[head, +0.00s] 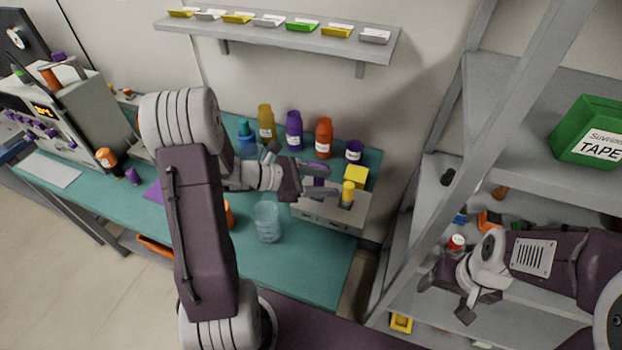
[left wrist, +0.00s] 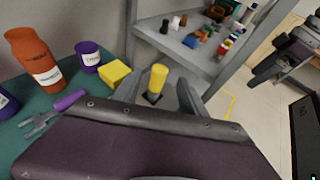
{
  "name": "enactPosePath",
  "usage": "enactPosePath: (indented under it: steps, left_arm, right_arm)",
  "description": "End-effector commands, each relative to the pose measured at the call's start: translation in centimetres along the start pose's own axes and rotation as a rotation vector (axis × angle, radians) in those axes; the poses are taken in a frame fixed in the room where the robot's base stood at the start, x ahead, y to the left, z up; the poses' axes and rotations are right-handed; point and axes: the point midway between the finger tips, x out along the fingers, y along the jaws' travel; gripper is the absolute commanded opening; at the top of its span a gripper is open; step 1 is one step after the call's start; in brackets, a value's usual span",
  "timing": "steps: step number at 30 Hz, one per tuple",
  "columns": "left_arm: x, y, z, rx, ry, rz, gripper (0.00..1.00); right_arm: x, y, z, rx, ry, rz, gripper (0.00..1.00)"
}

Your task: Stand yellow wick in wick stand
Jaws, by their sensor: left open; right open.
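The yellow wick (head: 348,192) stands upright in a dark square socket on the grey wick stand (head: 330,213) at the bench's right end. In the left wrist view the wick (left wrist: 157,80) is upright between my left gripper's fingers, with gaps on both sides. My left gripper (head: 326,182) is open, just left of the wick in the head view; its fingers also show in the left wrist view (left wrist: 158,92). Much of the stand is hidden behind the gripper in the left wrist view. My right gripper (head: 446,297) is open and empty by the right shelves.
A yellow block (head: 356,177) sits behind the stand. Orange (head: 324,138) and purple (head: 294,130) bottles and a small purple jar (head: 354,152) stand at the back. A glass beaker (head: 267,222) stands in front. A purple-handled tool (left wrist: 68,101) lies left of the gripper.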

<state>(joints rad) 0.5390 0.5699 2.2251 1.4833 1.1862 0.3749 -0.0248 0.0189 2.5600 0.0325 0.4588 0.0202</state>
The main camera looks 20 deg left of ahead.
Motion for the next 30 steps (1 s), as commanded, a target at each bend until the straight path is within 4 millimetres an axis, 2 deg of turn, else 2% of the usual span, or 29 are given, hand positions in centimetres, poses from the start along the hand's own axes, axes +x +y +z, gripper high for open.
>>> enactPosePath:
  steps: [3,9,14,17,20,21,24,27,30]
  left_arm:
    - [-2.3,0.1,0.1,-0.001,0.000,0.004,0.50]
    - [-4.4,0.0,0.0,-0.001,0.000,0.001,0.50]
    - [-4.7,-0.1,0.0,0.000,0.001,-0.001,0.50]
    - [-4.1,-1.6,-0.4,0.047,0.045,-0.054,0.50]
    - [-3.0,-7.1,-2.4,0.265,0.216,-0.262,0.50]
    - [-3.1,-9.7,-3.8,0.409,0.308,-0.377,0.50]
    - [-5.1,-13.7,-7.4,0.841,0.514,-0.666,0.50]
    - [-7.2,-14.0,-9.4,1.281,0.640,-0.893,0.50]
    - [-8.0,-12.9,-9.6,1.636,0.695,-1.038,0.50]
  right_arm:
    - [-0.2,0.0,0.0,0.000,0.000,0.000,0.77]
    - [-0.3,0.0,0.0,0.000,0.000,0.000,0.77]
    - [-0.3,0.0,0.0,0.000,0.000,0.000,0.77]
    - [-0.3,0.0,0.0,0.000,0.000,0.000,0.77]
    - [-0.3,0.0,0.0,0.000,0.000,0.000,0.77]
    - [-0.3,0.0,0.0,0.000,0.000,0.000,0.77]
    - [-0.3,0.0,0.0,0.000,0.000,0.000,0.77]
    - [-0.3,0.0,0.0,0.000,0.000,0.000,0.77]
    - [-0.3,0.0,0.0,0.000,0.000,0.000,0.77]
